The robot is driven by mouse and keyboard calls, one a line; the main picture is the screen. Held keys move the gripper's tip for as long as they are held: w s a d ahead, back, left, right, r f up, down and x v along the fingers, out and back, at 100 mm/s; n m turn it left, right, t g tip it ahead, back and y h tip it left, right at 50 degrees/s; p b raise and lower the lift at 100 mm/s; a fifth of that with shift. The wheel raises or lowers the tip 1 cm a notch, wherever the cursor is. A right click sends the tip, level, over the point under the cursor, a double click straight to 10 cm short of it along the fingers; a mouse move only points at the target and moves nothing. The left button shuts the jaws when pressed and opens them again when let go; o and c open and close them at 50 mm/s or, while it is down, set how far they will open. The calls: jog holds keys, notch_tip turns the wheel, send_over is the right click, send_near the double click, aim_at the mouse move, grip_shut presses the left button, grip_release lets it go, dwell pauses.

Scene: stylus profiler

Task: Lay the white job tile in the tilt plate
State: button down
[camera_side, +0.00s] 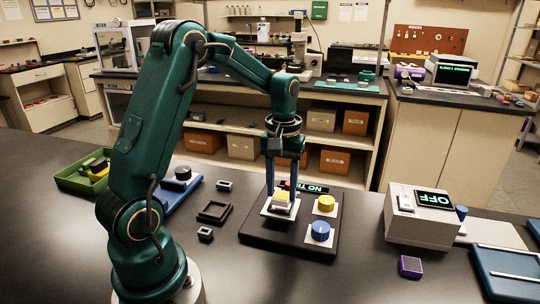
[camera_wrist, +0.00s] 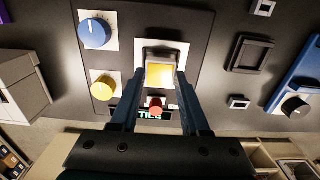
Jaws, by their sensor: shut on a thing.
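My gripper (camera_side: 282,196) points straight down over the black instrument base (camera_side: 262,238). Its two blue fingers are shut on a small pale tile with a yellowish top (camera_wrist: 160,75), which appears to be the white job tile. The tile is at a small dark mount on a white square (camera_wrist: 139,54), apparently the tilt plate. In the side view the fingers partly hide the tile and mount, and I cannot tell whether the tile touches the plate. A display (camera_side: 312,189) on the base shows part of "NO TILE".
A yellow knob (camera_side: 326,203) and a blue knob (camera_side: 319,231) stand close to the right of the mount. A box reading OFF (camera_side: 420,222) is farther right. A dark square frame (camera_side: 203,214) and small blocks lie left.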

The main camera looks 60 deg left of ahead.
aim_at(281, 196)
jog(key=shift+f, duration=0.15)
jog(key=shift+f, duration=0.35)
jog(key=shift+f, duration=0.2)
jog(key=shift+c, duration=1.5)
grip_release()
jog(key=shift+c, duration=0.4)
jog(key=shift+r, duration=0.1)
jog(key=shift+r, duration=3.45)
